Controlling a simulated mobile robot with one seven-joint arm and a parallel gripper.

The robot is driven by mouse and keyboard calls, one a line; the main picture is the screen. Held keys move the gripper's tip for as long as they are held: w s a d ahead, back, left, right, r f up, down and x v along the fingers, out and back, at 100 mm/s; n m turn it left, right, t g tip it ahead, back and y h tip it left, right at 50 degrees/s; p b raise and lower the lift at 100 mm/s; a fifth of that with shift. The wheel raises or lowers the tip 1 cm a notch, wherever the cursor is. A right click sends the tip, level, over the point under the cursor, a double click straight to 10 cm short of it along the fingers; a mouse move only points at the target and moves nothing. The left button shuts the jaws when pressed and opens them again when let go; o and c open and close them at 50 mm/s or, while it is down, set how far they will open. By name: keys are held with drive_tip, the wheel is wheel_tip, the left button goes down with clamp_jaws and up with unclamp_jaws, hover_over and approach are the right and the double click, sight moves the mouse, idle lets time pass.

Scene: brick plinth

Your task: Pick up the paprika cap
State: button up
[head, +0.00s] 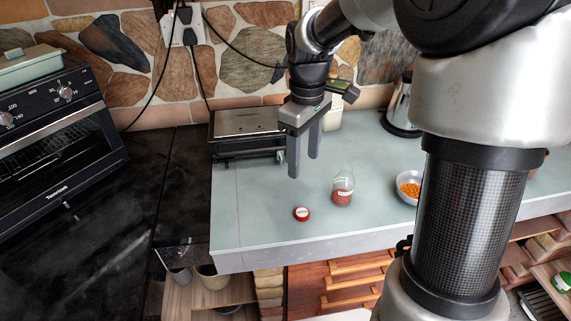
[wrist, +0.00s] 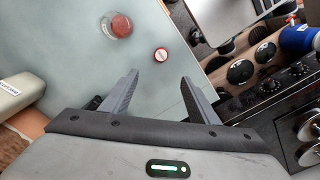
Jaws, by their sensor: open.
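The paprika cap (head: 302,214) is a small red disc with a white label on top. It lies on the pale grey-green counter (head: 255,205), near its front edge. The cap also shows in the wrist view (wrist: 161,55), beyond and between the fingertips. A glass jar (head: 343,190) with red powder stands to the right of the cap, apart from it; the wrist view shows this jar (wrist: 117,25) left of the cap. My gripper (head: 303,167) is open and empty, pointing down above the counter, higher than the cap and behind it.
A white bowl of orange bits (head: 409,187) stands right of the jar. A metal kettle (head: 401,108) is behind it. A flat metal appliance (head: 246,124) sits at the counter's back left. A black toaster oven (head: 58,128) stands at far left. The counter left of the cap is clear.

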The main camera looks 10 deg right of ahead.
drive_tip(key=b, duration=0.1)
hover_over(302, 212)
drive_tip(key=f, duration=1.1)
drive_tip(key=shift+w+a+f, duration=0.1)
drive_tip(key=shift+w+f, duration=0.1)
drive_tip(key=shift+f, duration=0.2)
drive_tip(key=shift+s+f, duration=0.15)
drive_tip(key=shift+f, duration=1.2)
drive_tip(key=shift+s+f, duration=0.1)
drive_tip(key=shift+f, duration=1.25)
drive_tip(key=shift+c, duration=0.2)
drive_tip(key=c, duration=1.1)
